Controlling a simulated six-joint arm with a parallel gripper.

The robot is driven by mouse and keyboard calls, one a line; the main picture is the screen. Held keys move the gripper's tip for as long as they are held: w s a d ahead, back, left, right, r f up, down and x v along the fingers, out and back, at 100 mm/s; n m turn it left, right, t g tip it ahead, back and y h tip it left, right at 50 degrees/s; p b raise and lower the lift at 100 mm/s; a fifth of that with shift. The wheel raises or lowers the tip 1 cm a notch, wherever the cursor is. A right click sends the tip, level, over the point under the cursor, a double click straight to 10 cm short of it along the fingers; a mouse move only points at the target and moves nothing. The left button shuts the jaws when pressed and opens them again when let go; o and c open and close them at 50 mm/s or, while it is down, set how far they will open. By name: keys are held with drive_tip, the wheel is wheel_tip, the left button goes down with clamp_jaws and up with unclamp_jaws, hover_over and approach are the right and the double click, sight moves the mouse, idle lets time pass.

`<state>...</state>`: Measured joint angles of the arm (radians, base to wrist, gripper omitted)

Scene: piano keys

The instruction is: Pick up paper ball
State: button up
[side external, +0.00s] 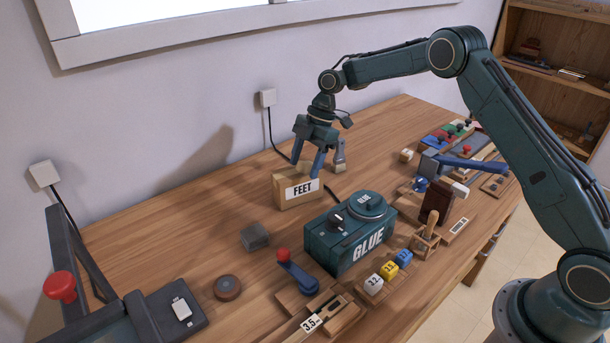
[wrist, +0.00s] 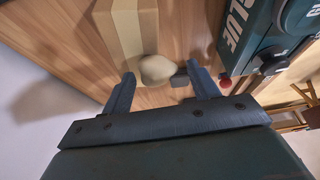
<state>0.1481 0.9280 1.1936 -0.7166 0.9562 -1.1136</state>
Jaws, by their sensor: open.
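The paper ball, a pale cream rounded lump (wrist: 157,70), shows in the wrist view beside one end of a light wooden box. It lies between and just beyond my gripper's two fingertips (wrist: 160,78). The fingers are spread apart and hold nothing. In the side view my gripper (side external: 328,168) points down just behind the box labelled FEET (side external: 297,190). I cannot clearly make out the ball there; the box and fingers may hide it. Whether the ball touches the box or a finger is hard to tell.
The green GLUE box (side external: 350,233) stands to the front right of the FEET box and also shows in the wrist view (wrist: 235,30). A dark grey block (side external: 255,237) and a red-knobbed lever (side external: 297,275) are nearer the camera. Bare wood lies left of the FEET box.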

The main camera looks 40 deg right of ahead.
sight(305, 163)
drive_tip(key=shift+a+f, duration=0.2)
drive_tip(key=shift+f, duration=0.3)
drive_tip(key=c, duration=1.1)
drive_tip(key=shift+r, duration=0.1)
drive_tip(key=shift+r, duration=4.9)
